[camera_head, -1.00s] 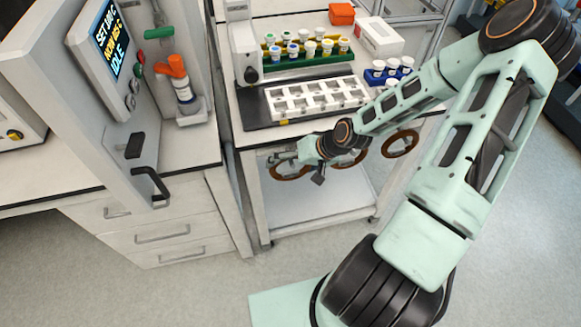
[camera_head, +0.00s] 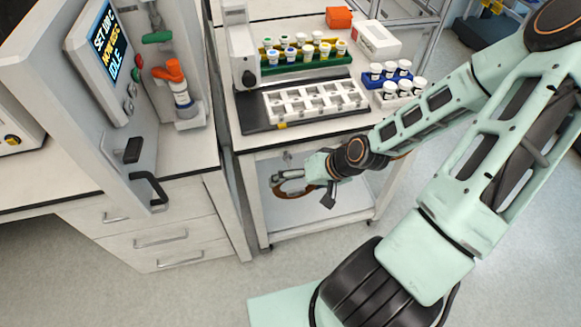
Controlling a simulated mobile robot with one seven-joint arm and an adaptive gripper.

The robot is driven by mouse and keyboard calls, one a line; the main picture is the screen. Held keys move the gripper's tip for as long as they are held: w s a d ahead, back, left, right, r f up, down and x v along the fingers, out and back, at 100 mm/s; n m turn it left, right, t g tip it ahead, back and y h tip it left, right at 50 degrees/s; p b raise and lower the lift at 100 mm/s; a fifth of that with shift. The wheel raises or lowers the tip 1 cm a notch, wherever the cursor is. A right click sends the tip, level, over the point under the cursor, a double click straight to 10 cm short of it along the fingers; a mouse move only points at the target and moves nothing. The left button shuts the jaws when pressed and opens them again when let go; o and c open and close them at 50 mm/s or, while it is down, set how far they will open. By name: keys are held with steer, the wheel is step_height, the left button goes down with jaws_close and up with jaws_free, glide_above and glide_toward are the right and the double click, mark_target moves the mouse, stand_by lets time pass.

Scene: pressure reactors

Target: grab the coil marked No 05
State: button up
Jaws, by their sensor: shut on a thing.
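A brown ring-shaped coil (camera_head: 292,194) is in front of the open lower bay of the white cart. My gripper (camera_head: 280,178) is shut on its upper part. The coil looks apart from the small hook (camera_head: 287,158) under the cart top, which appears bare. Any number on the coil is too small to read. My wrist and forearm cover the right part of the cart's front, and other coils there are mostly hidden.
The cart (camera_head: 250,195) carries a white slotted block (camera_head: 315,100), a green vial rack (camera_head: 300,60), a blue vial rack (camera_head: 390,82) and a white box (camera_head: 378,38). A drawer bench with a reactor panel (camera_head: 105,45) stands left. The floor in front is clear.

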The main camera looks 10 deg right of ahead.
steer(key=shift+s+r+p, duration=0.2)
steer(key=shift+s+p, duration=0.15)
steer(key=shift+s, duration=0.2)
steer(key=shift+s+r+p, duration=0.2)
steer(key=shift+s+p, duration=0.1)
steer(key=shift+s, duration=0.2)
steer(key=shift+s+a+p, duration=0.1)
steer(key=shift+s+p, duration=0.25)
steer(key=shift+p, duration=0.4)
steer(key=s+p, duration=0.7)
steer(key=p, duration=0.1)
steer(key=shift+s+f, duration=0.35)
